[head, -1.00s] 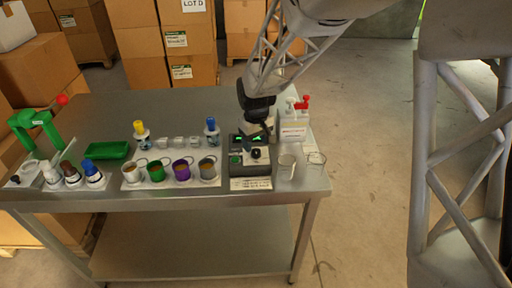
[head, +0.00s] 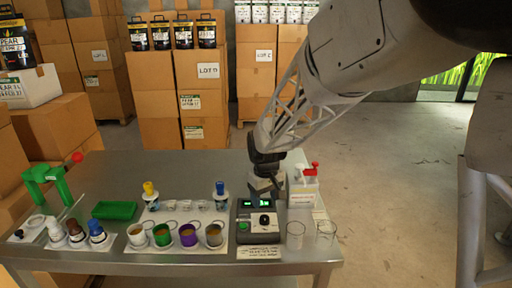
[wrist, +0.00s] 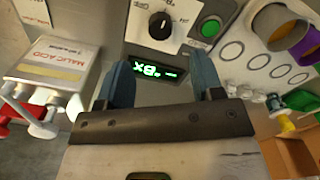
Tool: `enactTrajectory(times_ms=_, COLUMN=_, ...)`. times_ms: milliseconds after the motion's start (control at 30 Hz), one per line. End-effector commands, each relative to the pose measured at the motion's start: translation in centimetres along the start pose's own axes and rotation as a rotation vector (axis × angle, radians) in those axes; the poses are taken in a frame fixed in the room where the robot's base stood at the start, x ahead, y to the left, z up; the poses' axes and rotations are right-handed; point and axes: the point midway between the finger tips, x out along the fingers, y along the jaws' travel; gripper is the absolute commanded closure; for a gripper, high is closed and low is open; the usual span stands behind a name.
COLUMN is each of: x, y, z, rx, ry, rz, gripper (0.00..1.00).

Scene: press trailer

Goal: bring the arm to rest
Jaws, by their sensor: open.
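My gripper (head: 264,190) hangs over the back of the grey device with a black knob and green display (head: 259,218) on the steel table (head: 100,172). In the wrist view my gripper's two blue fingers (wrist: 162,80) are spread apart with nothing between them. The device's green-lit display (wrist: 153,74), black knob (wrist: 161,25) and green button (wrist: 209,28) show beyond the fingers. The gripper looks apart from the device, but the exact gap cannot be told.
A white malic acid container with a red tap (head: 303,188) stands close right of my gripper. Two clear beakers (head: 295,235) stand at the front right. Several filled cups (head: 188,236), a green tray (head: 114,210) and a green press (head: 46,181) are left. Stacked boxes (head: 160,100) stand behind.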

Motion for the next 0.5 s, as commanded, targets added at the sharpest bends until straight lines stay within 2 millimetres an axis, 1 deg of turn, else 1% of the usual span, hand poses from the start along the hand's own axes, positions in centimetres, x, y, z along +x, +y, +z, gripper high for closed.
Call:
enactTrajectory(times_ms=133, x=-0.8, y=0.1, z=0.9, rx=0.013, ry=0.007, rz=0.002, gripper=0.39)
enactTrajectory(times_ms=267, x=-2.1, y=0.3, z=2.5, rx=0.039, ry=0.018, rz=0.006, gripper=0.39)
enactTrajectory(times_ms=367, x=-3.5, y=0.4, z=4.4, rx=0.069, ry=0.031, rz=0.011, gripper=0.39)
enactTrajectory(times_ms=500, x=-5.4, y=0.5, z=7.6, rx=0.118, ry=0.051, rz=0.018, gripper=0.39)
